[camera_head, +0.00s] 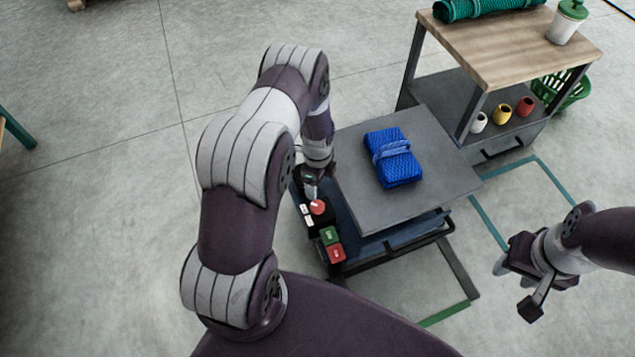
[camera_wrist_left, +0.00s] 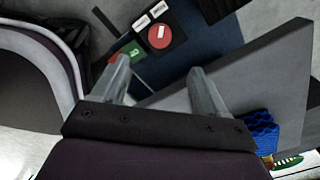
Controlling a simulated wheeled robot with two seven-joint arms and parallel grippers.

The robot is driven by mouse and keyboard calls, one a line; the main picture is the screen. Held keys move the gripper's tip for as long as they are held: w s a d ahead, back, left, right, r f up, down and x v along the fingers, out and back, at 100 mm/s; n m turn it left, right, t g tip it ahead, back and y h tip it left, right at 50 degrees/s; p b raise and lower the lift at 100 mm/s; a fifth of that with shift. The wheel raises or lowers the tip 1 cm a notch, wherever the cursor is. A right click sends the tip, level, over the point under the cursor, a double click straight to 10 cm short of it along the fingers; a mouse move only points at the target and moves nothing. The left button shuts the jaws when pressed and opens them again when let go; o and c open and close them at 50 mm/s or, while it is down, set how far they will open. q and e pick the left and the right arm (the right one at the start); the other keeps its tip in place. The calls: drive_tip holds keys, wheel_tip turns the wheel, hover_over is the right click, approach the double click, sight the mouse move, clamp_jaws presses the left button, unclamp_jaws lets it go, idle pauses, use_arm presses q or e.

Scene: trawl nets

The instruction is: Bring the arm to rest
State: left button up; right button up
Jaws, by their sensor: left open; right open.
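My left arm reaches forward from the left in the head view. Its gripper (camera_head: 311,188) is by the left edge of the lift table, close to the control panel, and is partly hidden by its wrist. In the left wrist view the two fingers of my left gripper (camera_wrist_left: 160,85) are apart with nothing between them. My right gripper (camera_head: 522,275) hangs over bare floor at the right, open and empty. A folded blue net (camera_head: 393,158) lies on the grey lift table top (camera_head: 365,205); a part of the net shows in the left wrist view (camera_wrist_left: 259,132).
The control panel has a round red button (camera_head: 318,207), a green button (camera_head: 328,235) and a red one (camera_head: 336,253). A wood-topped workbench (camera_head: 490,50) stands at the back right with a green net roll (camera_head: 485,8), a jar (camera_head: 567,22) and a green basket (camera_head: 565,90).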

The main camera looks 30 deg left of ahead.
idle(0.4)
use_arm(q)
drive_tip(key=s+d+r+n, duration=0.4)
drive_tip(key=s+r+n, duration=0.4)
drive_tip(key=r, duration=0.4)
drive_tip(key=s+d+r+n, duration=0.4)
drive_tip(key=s+r+n, duration=0.4)
drive_tip(key=r, duration=0.4)
wheel_tip(320, 180, up, 36)
drive_tip(key=w+n+t+p, duration=0.1)
drive_tip(key=w+p, duration=0.1)
drive_tip(key=p, duration=3.3)
drive_tip(key=shift+r, duration=0.15)
